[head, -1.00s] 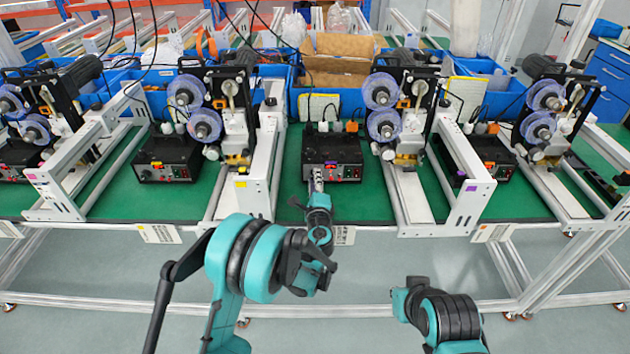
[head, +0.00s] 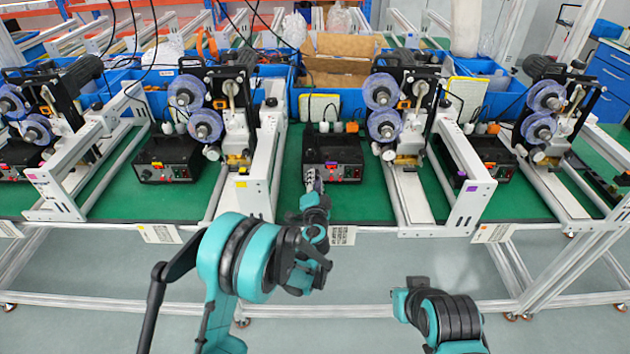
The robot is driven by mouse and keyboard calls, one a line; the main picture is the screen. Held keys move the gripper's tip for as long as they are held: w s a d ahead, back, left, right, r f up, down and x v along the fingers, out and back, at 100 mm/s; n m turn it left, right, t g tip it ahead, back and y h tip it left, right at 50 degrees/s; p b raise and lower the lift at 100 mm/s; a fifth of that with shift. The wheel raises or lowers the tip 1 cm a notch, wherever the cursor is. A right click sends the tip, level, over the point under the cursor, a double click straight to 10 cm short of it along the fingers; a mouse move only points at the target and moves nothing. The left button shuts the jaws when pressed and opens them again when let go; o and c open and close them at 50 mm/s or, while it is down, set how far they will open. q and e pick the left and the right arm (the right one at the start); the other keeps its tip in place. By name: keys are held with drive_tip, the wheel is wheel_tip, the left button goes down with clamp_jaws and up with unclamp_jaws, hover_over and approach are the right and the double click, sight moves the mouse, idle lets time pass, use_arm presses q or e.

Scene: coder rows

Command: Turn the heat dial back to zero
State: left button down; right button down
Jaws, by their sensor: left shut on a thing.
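The black control box (head: 345,152) stands on the green bench in the middle of the head view, with a red switch and small coloured labels on its front. My left gripper (head: 313,180) reaches up to the lower left of that front panel. It is shut on the heat dial, which its fingers hide, so the dial's setting cannot be read. Of my right arm only dark and teal links show at the lower right; its gripper is not seen.
A white frame rail (head: 262,170) runs left of the box, and a machine with clear blue reels (head: 383,108) stands to its right. Similar boxes, such as the one with a yellow label (head: 167,155), sit along the bench. The green mat (head: 365,202) in front is clear.

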use_arm(q)
drive_tip(key=shift+n, duration=1.1)
drive_tip(key=c, duration=1.3)
unclamp_jaws()
drive_tip(key=shift+o, duration=0.2)
drive_tip(key=s, duration=1.2)
drive_tip(key=shift+r, duration=0.3)
